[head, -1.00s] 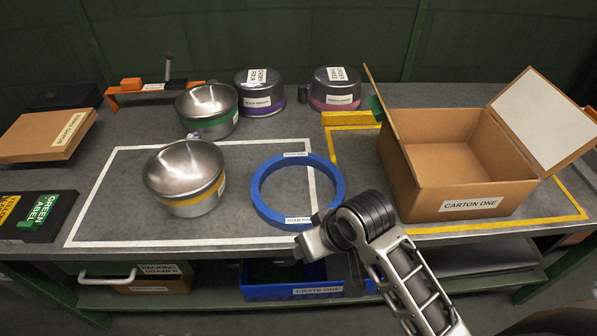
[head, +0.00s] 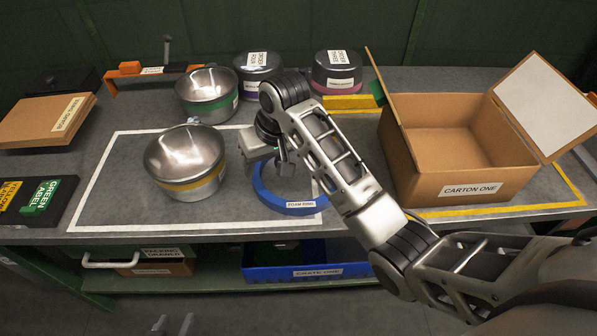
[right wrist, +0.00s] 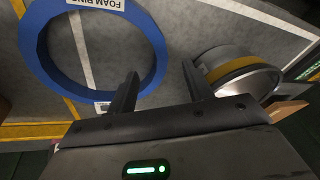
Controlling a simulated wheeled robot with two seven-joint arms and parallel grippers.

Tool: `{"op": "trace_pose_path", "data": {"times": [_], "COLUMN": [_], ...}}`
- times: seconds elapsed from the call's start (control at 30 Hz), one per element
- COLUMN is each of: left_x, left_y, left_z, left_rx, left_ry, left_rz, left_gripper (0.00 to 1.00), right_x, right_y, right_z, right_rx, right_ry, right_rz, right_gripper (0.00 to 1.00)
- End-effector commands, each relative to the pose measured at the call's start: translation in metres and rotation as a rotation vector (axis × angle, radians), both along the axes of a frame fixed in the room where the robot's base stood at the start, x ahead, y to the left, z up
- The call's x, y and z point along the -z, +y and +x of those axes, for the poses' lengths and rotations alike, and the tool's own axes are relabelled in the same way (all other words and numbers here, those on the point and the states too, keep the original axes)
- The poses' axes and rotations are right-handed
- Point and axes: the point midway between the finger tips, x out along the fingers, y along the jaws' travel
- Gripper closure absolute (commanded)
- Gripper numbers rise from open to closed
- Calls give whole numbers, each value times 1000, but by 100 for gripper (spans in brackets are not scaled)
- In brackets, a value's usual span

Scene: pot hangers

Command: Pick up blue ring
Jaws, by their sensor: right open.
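My right gripper (head: 285,168) is above the ring, open and empty. In the right wrist view the ring (right wrist: 28,45) lies to the left. One finger overlaps its lower right edge, and the other finger is clear of it. Two grey tips, seemingly my left gripper (head: 173,325), show at the bottom edge of the head view, too little to judge.
The yellow-banded pot (head: 185,165) stands close left of the ring; it also shows in the right wrist view (right wrist: 238,75). A green-banded pot (head: 207,92) and two dark pots stand behind. An open carton (head: 470,190) is at the right. A blue crate (head: 300,268) is below the table.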

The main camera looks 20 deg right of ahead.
Motion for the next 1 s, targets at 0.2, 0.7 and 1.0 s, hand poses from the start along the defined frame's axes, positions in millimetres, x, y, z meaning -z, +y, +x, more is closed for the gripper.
{"op": "trace_pose_path", "data": {"times": [0.2, 0.7, 1.0], "left_x": [0, -4, -2], "left_y": [-1, -1, 0], "left_z": [0, 0, -1], "left_rx": [1, 1, 0], "left_ry": [-1, -4, 0], "left_rz": [-1, -2, 0], "left_gripper": [64, 64, 64], "right_x": [21, 72, 72], "right_y": [4, 11, 11], "right_z": [4, 11, 11], "right_rx": [-1, -1, -1], "right_ry": [0, -1, -2], "right_rz": [0, 0, 0], "right_gripper": [49, 49, 77]}}
